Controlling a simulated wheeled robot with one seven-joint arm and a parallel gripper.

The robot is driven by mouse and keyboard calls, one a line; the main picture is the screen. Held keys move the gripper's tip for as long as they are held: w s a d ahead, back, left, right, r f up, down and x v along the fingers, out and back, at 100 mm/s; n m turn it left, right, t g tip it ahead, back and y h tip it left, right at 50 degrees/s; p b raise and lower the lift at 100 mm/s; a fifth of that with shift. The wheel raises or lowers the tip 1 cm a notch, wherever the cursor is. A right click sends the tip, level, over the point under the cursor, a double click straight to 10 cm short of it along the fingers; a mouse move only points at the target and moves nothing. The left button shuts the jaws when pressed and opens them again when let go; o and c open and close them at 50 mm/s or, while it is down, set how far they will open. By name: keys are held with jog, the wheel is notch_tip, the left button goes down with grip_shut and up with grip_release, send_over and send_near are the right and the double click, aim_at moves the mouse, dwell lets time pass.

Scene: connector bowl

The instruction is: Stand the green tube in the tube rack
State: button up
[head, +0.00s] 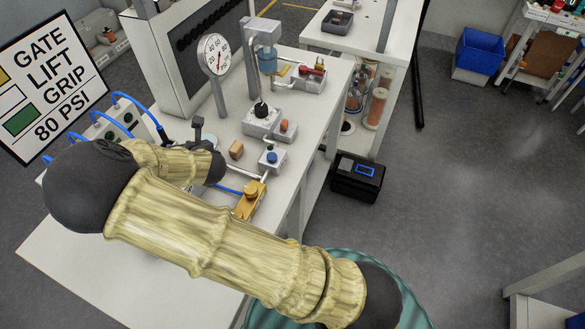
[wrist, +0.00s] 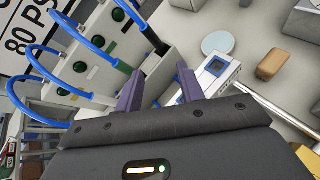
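A white and blue device with a small display (wrist: 215,66) lies just beyond the right finger. In the head view my arm hides much of the near bench and most of my gripper.
The white bench (head: 85,265) carries a dial gauge (head: 215,54), a brown block (head: 236,149), a yellow fitting (head: 249,200) and a small box with a blue knob (head: 271,158). A black case (head: 358,178) sits beside the bench.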

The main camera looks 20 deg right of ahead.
jog(key=s+d+m+g+h, duration=0.2)
jog(key=d+m, duration=0.7)
jog(key=s+d+m+g+h, duration=0.1)
jog(key=s+d+m+h, duration=0.2)
jog(key=d+m, duration=0.55)
jog(key=s+d+r+m+g, duration=0.3)
jog(key=s+d+m, duration=0.1)
jog(key=s+m, duration=0.4)
jog(key=s+d+r+m+g, duration=0.2)
jog(key=s+d+r+m, duration=0.2)
jog(key=s+m, duration=0.5)
jog(key=shift+s+d+m+g, duration=0.3)
jog(key=shift+m+g, duration=0.1)
jog(key=shift+m, duration=0.75)
